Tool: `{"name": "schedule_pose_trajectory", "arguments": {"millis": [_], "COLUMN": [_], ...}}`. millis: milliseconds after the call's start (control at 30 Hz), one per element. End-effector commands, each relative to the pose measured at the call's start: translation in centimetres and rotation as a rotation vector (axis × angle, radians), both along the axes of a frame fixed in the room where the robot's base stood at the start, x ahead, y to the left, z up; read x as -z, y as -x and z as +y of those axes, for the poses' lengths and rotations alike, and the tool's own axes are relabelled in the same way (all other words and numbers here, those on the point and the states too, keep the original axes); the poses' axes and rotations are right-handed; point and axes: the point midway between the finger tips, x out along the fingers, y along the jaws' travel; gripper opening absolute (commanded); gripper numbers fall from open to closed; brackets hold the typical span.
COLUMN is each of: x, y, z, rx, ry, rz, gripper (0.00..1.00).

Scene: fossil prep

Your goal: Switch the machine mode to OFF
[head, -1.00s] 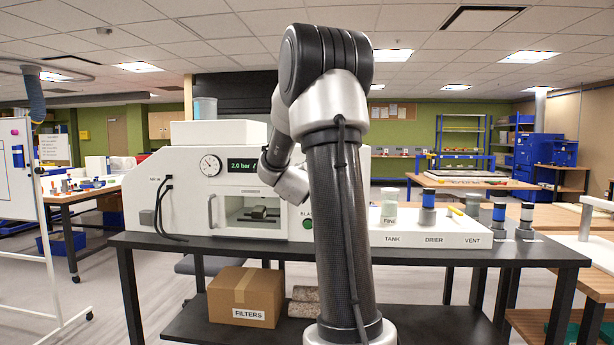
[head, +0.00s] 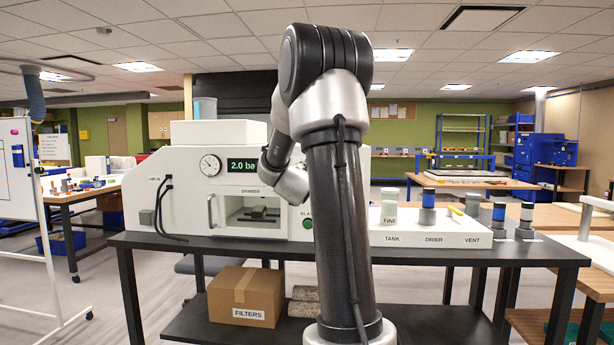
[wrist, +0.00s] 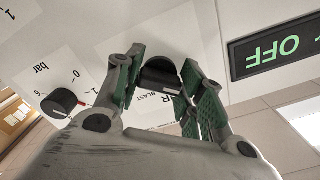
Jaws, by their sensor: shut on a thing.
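The machine (head: 180,190) is a white cabinet on a dark bench in the head view. Its display (head: 242,165) shows "2.0 ba", with the rest hidden by my arm. In the wrist view the display's visible end (wrist: 275,50) reads "OFF" in green. A black mode knob (wrist: 158,76) sits on the white panel, with "BLAST" printed beside it. My gripper (wrist: 162,88) is shut on this knob, its green pads on either side. The knob's pointer is not clear to me. My gripper is hidden behind my arm in the head view.
A second black knob (wrist: 60,103) with a red mark and a bar scale is beside my gripper. A round gauge (head: 210,165), a door handle (head: 211,210) and a green button (head: 308,222) are on the machine's front. Jars stand on a white base (head: 400,239) at right.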

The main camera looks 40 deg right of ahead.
Motion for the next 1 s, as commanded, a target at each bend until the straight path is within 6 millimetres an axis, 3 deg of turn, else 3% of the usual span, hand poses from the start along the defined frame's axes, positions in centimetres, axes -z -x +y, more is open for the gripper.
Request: {"name": "schedule_pose_trajectory", "arguments": {"millis": [233,267,367,767,1000], "x": [0.3,0.3,0.2,0.0,0.0], "y": [0.0,0.0,0.0,0.4,3.3], "z": [0.1,0.1,0.1,0.5,4.0], "rx": [-0.001,-0.001,-0.002,-0.001,-0.003], "ry": [-0.004,-0.004,-0.003,-0.002,-0.001], "rz": [0.006,0.006,0.004,0.000,0.001], "gripper": [0.15,0.42,0.61,0.61,0.61]}}
